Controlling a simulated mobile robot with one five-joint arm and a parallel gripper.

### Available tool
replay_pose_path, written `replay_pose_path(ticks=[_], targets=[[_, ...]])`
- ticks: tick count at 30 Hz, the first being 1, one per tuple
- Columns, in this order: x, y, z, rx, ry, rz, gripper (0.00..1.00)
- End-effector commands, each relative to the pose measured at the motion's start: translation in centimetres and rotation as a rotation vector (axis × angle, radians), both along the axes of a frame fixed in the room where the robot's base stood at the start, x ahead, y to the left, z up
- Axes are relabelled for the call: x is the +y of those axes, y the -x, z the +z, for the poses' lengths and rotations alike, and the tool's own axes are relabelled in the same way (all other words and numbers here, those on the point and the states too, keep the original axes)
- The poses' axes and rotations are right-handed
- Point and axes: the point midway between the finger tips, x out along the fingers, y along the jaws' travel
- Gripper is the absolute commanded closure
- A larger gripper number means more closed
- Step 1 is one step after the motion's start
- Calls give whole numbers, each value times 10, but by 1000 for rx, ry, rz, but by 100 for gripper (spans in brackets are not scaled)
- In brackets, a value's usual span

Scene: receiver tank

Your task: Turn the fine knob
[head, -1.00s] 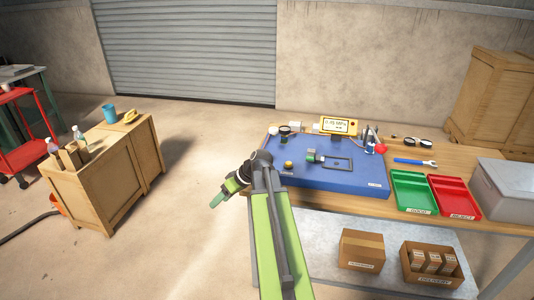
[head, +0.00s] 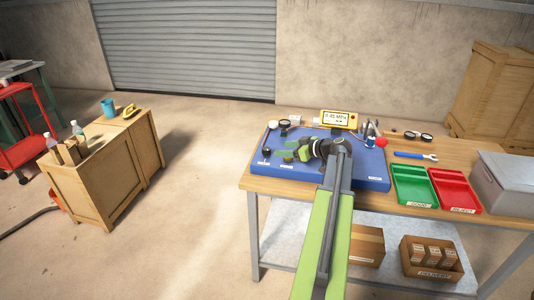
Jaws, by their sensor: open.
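A blue panel (head: 365,178) lies on the workbench with small fittings and white labels on it. I cannot read the labels, so I cannot tell which fitting is the fine knob. My gripper (head: 279,157), green and dark, is low over the left middle of the panel and is open. It hides the fittings beneath it, and I cannot tell whether it touches any. A dark fitting with a light face (head: 285,125) stands behind it. A small dark upright piece (head: 266,152) stands to its left. A yellow gauge (head: 339,119) with a lit display stands at the back.
A red ball (head: 381,142) tops a fitting at the panel's right. A blue wrench (head: 415,156), a green tray (head: 412,186), a red tray (head: 455,191) and a grey box (head: 507,180) are to the right. A wooden cabinet (head: 100,170) stands left across open floor.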

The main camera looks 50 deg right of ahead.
Motion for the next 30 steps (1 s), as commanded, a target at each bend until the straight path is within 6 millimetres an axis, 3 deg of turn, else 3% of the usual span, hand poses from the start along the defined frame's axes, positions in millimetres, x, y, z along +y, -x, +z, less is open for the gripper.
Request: replay_pose_path(ticks=[1,6,12,25,30], targets=[[1,-13,-10,0,0,3,44],[6,-52,-26,0,0,3,44],[11,-85,-38,0,-1,2,44],[14,-96,-39,1,0,1,45],[14,-96,-39,1,-1,2,67]])
